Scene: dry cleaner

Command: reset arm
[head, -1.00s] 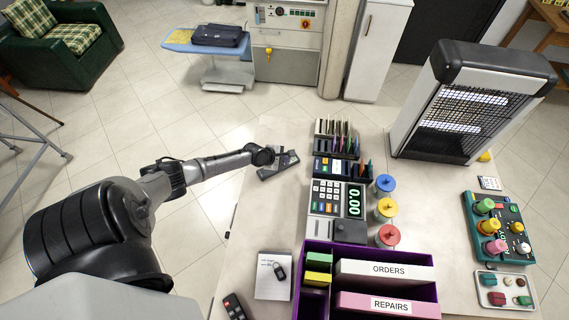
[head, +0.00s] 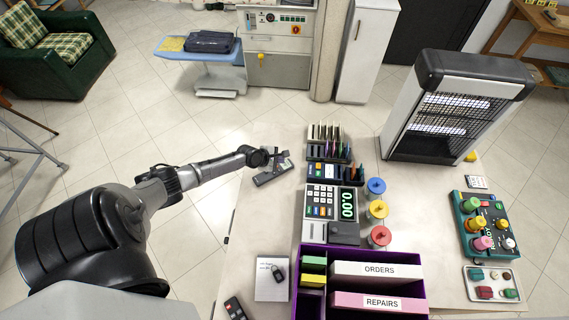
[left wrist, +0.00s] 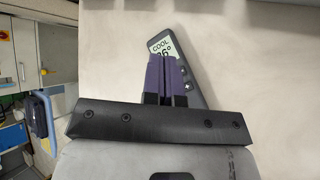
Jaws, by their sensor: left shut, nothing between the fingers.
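My left gripper (head: 276,157) reaches in from the left over the far left part of the counter. Its fingers are shut with nothing between them. In the left wrist view, the shut purple-tinted fingers (left wrist: 167,78) point at a dark remote (left wrist: 185,58) with a lit "COOL" display and partly cover it. In the head view the remote (head: 272,174) lies on the counter beneath the gripper. I cannot tell whether the fingertips touch it. My right gripper is not in view.
The counter (head: 225,265) holds a cash register (head: 331,205), a purple file box (head: 297,300), pen racks, coloured jars (head: 376,210), a card with a padlock (head: 271,278), another remote (head: 235,308) and a large heater-like unit (head: 450,105). Bare counter lies left of the register.

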